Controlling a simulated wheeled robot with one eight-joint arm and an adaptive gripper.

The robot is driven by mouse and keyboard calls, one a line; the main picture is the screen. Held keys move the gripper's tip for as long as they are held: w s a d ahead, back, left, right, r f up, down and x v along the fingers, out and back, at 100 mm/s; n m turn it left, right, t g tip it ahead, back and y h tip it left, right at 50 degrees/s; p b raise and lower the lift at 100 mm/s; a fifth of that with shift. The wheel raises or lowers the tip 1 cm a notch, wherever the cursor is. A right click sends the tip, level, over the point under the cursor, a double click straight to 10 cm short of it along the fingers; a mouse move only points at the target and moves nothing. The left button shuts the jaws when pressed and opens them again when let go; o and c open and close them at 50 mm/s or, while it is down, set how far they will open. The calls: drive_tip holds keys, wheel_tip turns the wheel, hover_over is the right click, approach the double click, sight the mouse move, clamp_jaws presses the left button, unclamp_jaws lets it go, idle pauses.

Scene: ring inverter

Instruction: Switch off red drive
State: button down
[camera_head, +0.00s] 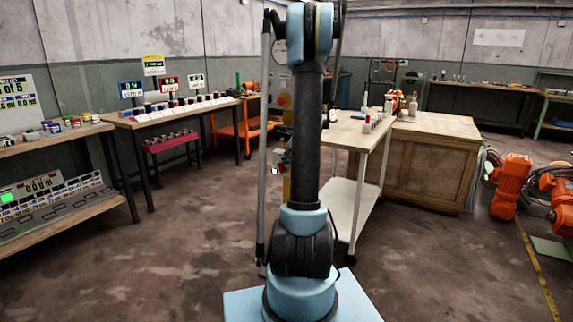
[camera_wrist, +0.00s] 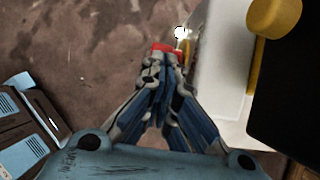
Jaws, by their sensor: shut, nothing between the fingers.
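My gripper (camera_wrist: 165,60) is shut and empty in the wrist view. A small red part (camera_wrist: 166,47) shows right at its fingertips; I cannot tell whether they touch. A white box-like surface (camera_wrist: 225,75) lies just right of the fingers, and a small white disc (camera_wrist: 180,32) shows beyond the tips. A yellow round knob (camera_wrist: 274,16) on a black panel (camera_wrist: 295,95) is at the upper right. In the head view a yellow post (camera_head: 285,92) with controls stands behind my arm, which partly hides it. I cannot tell which thing is the red drive.
A left bench (camera_head: 150,122) carries several small items and blue, red and green signs. A white trolley (camera_head: 345,205) and wooden cabinet (camera_head: 425,172) stand right of my arm. Orange machines (camera_head: 510,185) stand at the far right. Open floor (camera_head: 190,235) lies to the left.

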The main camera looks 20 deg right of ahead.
drive_tip(key=shift+r, duration=0.2)
idle(0.4)
drive_tip(key=shift+r, duration=0.6)
drive_tip(key=s+d+v, duration=0.1)
drive_tip(key=v, duration=1.2)
drive_tip(key=shift+f, duration=0.4)
